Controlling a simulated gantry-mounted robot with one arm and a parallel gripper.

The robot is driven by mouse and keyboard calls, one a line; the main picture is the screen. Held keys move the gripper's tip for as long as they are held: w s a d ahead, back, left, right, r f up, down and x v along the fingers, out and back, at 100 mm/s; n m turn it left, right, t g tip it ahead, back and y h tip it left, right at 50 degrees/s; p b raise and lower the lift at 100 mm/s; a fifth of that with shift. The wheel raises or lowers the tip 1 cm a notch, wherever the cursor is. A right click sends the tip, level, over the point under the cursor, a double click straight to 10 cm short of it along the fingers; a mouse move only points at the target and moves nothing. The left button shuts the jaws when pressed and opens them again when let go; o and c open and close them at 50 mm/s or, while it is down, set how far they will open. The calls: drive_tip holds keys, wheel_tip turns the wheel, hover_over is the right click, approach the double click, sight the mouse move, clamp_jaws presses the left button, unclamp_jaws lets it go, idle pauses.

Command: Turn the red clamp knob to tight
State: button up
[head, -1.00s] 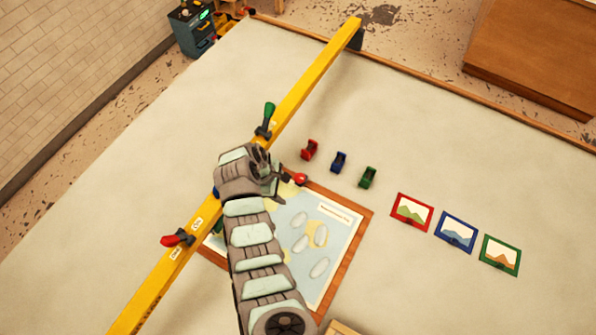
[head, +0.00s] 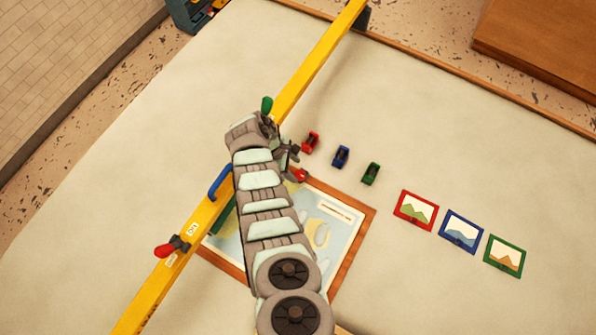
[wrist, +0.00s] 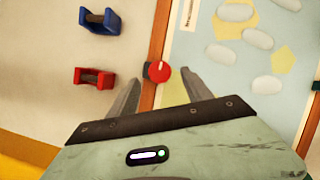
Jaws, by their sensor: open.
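The red clamp knob (wrist: 160,72) is round, with a small pale mark on its face and a dark block at its left, on the wooden edge of the map board (wrist: 208,40). In the head view the knob (head: 299,175) shows at the board's upper corner, beside my arm. My gripper (wrist: 161,78) is open, with one finger on each side of the knob in the wrist view. I cannot tell how far above it the fingertips are. In the head view my gripper (head: 290,158) is partly hidden by my arm.
Red (head: 310,141), blue (head: 341,156) and green (head: 371,173) holders stand near the board. Three framed pictures (head: 415,210) lie at right.

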sight(300, 174)
drive_tip(key=shift+b+x, duration=0.75)
drive_tip(key=shift+x, duration=1.4)
clamp_jaws()
